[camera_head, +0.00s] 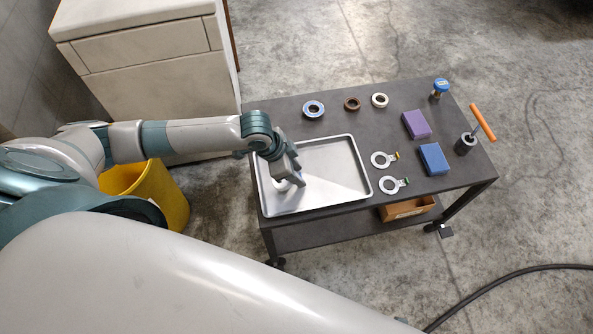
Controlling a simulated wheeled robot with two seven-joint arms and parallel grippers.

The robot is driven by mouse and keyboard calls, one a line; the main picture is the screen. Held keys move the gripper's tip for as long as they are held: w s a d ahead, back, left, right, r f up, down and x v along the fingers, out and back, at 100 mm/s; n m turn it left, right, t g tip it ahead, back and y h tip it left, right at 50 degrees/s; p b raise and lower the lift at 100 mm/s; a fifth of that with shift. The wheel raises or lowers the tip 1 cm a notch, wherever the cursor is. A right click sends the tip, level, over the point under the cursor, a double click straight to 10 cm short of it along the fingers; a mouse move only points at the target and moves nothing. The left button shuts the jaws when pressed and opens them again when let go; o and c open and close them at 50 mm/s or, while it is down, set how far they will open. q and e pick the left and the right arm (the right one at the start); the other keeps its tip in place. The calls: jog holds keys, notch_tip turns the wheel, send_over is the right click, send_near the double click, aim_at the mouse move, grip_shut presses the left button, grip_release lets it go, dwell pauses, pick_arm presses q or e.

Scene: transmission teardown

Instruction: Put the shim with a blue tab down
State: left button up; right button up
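My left gripper (293,181) points down over the left half of a shallow metal tray (335,142). A pale, partly hidden ring-like piece (297,183) shows at its fingertips and looks like a shim held there. Its tab is too small and hidden to make out clearly, and I cannot tell whether it touches the tray floor. Two other flat ring shims lie on the table right of the tray: one with a yellow-orange tab (380,160) and one with a green tab (389,186). My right gripper is not in view.
The dark cart top (340,122) also holds several small rings along the back, a purple block (416,125), a blue block (433,159), a blue-topped part (440,87) and an orange-handled tool (482,123). The tray's right half is empty. A yellow bin (172,195) stands left.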

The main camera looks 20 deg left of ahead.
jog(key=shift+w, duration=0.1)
pick_arm(q)
jog(key=shift+v, duration=0.8)
jog(key=v, duration=1)
jog(key=shift+r+p, duration=0.3)
jog(key=shift+r, duration=0.05)
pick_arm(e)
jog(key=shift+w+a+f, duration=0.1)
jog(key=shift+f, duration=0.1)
